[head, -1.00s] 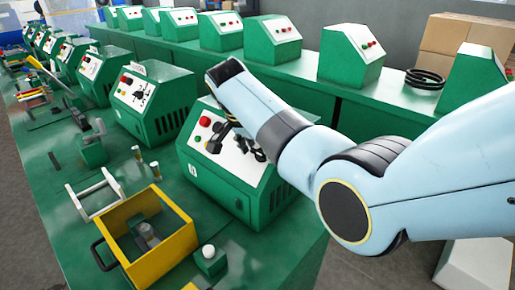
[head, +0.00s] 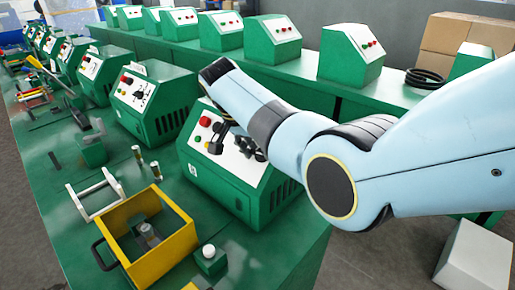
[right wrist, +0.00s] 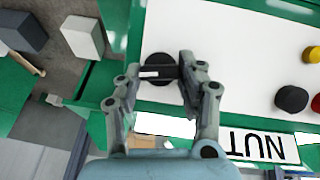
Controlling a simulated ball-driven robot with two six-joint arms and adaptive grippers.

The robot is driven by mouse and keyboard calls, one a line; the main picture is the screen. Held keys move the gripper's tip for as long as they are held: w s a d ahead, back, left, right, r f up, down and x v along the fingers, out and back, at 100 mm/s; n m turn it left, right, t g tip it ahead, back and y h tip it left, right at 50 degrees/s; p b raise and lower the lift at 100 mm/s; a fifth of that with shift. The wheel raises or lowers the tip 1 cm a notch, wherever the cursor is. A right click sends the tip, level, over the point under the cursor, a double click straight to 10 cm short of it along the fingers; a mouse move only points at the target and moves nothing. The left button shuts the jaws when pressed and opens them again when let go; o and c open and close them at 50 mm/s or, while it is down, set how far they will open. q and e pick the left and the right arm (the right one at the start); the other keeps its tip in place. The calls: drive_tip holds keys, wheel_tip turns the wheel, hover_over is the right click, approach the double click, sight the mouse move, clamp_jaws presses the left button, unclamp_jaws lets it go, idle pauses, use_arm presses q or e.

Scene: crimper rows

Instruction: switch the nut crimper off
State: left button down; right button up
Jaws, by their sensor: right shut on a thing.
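The nut crimper (head: 228,180) is the nearest green box on the front bench, with a sloped white panel. In the right wrist view its panel (right wrist: 240,65) shows upside down, with the NUT label (right wrist: 262,145) at the lower right. My right gripper (head: 248,148) is at that panel, partly hidden by my own arm in the head view. In the right wrist view the right gripper (right wrist: 160,72) is shut on a round black knob (right wrist: 158,80) with a white mark. My left gripper is not in view.
A red button (head: 205,121) is on the panel, left of my gripper. More crimpers (head: 157,100) stand farther along the bench. A yellow tray (head: 180,243), a white frame (head: 93,212) and a small white-capped block (head: 209,262) are in front. A second row (head: 350,55) stands behind.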

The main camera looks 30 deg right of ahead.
drive_tip(key=shift+w+n+g+h+b, duration=0.15)
drive_tip(key=shift+n+g+h+b, duration=0.3)
drive_tip(key=shift+n, duration=0.75)
drive_tip(key=shift+w+a+f+n+g+h+b, duration=0.15)
drive_tip(key=shift+n+g+b, duration=0.15)
drive_tip(key=shift+n, duration=0.25)
drive_tip(key=shift+s+n+g+h+b, duration=0.1)
drive_tip(key=shift+n+g+b, duration=0.05)
drive_tip(key=shift+n+b, duration=0.35)
drive_tip(key=n+h+b, duration=0.1)
drive_tip(key=n+b, duration=0.1)
drive_tip(key=n+g+h+b, duration=0.1)
drive_tip(key=n+b, duration=0.2)
drive_tip(key=shift+w+a+f+n, duration=0.1)
drive_tip(key=shift+a+f+n, duration=0.1)
drive_tip(key=shift+n, duration=0.15)
drive_tip(key=shift+a+n+h+b, duration=0.1)
drive_tip(key=shift+n+h+b, duration=0.95)
drive_tip(key=shift+n, duration=0.75)
drive_tip(key=o, duration=1.2)
drive_tip(key=shift+c, duration=0.2)
